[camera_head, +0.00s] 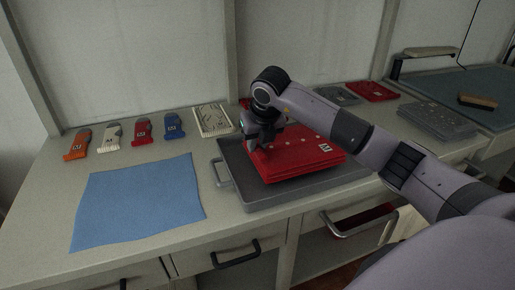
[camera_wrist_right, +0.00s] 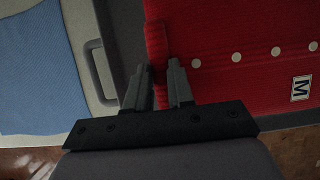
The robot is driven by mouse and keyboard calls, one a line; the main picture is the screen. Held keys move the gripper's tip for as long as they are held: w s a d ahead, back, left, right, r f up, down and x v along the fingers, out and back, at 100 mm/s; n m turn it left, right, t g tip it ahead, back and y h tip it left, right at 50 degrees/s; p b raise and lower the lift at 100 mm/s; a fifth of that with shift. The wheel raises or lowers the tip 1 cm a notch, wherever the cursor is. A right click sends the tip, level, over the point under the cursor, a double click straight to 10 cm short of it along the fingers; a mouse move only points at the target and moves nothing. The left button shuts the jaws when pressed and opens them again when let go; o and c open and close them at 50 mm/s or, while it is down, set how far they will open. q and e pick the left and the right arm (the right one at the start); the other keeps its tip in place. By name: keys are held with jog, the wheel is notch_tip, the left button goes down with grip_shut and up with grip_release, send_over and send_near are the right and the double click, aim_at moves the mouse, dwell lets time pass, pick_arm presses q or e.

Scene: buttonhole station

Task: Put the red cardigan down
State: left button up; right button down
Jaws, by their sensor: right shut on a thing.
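The red cardigan (camera_head: 303,156) is folded flat, with a row of pale buttons and a white M label. It is over the grey tray (camera_head: 232,172); I cannot tell whether its whole underside rests on it. My right gripper (camera_head: 258,146) is shut on the cardigan's left edge. In the right wrist view the fingers (camera_wrist_right: 158,82) pinch a narrow fold of the cardigan (camera_wrist_right: 235,40) beside the button row. My left gripper is not in view.
A blue cloth (camera_head: 138,202) lies left of the tray. Several coloured folded items, including an orange one (camera_head: 77,145), and a cream knit (camera_head: 212,120) line the back. Grey garments (camera_head: 436,121) and a brush (camera_head: 477,101) lie right. A drawer (camera_head: 358,218) stands open below.

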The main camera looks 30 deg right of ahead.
notch_tip(320, 180, down, 2)
jog(key=shift+f, duration=0.1)
jog(key=c, duration=1)
grip_release()
jog(key=v, duration=1.2)
